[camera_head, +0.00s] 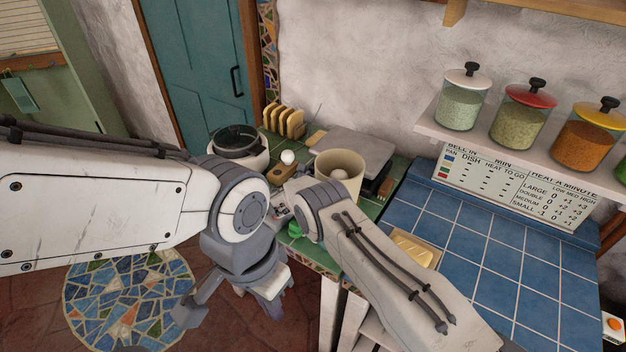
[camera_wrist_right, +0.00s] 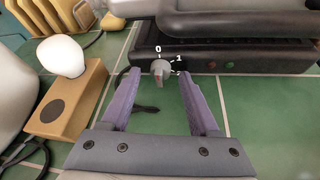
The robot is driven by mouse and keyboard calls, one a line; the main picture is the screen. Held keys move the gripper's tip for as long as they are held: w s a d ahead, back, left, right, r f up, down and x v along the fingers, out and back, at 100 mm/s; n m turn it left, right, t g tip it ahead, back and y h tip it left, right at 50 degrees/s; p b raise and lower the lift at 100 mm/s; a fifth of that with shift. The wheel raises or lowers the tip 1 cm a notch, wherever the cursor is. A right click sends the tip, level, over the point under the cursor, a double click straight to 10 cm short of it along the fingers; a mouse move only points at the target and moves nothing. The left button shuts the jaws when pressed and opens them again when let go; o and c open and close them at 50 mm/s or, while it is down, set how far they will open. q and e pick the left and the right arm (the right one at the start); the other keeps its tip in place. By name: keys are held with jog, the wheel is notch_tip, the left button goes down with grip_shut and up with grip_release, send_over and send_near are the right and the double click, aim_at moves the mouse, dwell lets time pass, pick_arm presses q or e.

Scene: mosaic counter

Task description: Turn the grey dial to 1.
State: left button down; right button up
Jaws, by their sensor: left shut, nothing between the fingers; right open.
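The grey dial (camera_wrist_right: 160,72) sits on the front of a black appliance (camera_wrist_right: 230,60) in the right wrist view. The marks 0 and 1 show above it and to its upper right, with another small mark at its right. I cannot tell for sure which mark it points at. My right gripper (camera_wrist_right: 158,84) is open, its purple fingers on either side of the dial and just in front of it. In the head view my right arm hides the dial. My left gripper (camera_head: 272,300) is shut and empty, low in front of the counter.
A wooden block with a white egg-shaped top (camera_wrist_right: 68,58) stands left of the right gripper. A cream pot (camera_head: 342,172), a toast rack (camera_head: 284,121) and a round lidded cooker (camera_head: 238,145) stand on the green counter. The blue tiled counter (camera_head: 480,260) at right is mostly clear.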

grip_shut()
jog(key=shift+d+m+t+y, duration=0.1)
jog(key=shift+m+t+y, duration=0.3)
jog(key=shift+m, duration=0.2)
jog(key=shift+f+m+b, duration=0.15)
jog(key=shift+m+b, duration=0.35)
jog(key=shift+b, duration=0.2)
jog(key=shift+m+t+y, duration=0.3)
jog(key=shift+m+t, duration=0.1)
jog(key=shift+t, duration=0.1)
grip_release()
jog(key=shift+d, duration=0.1)
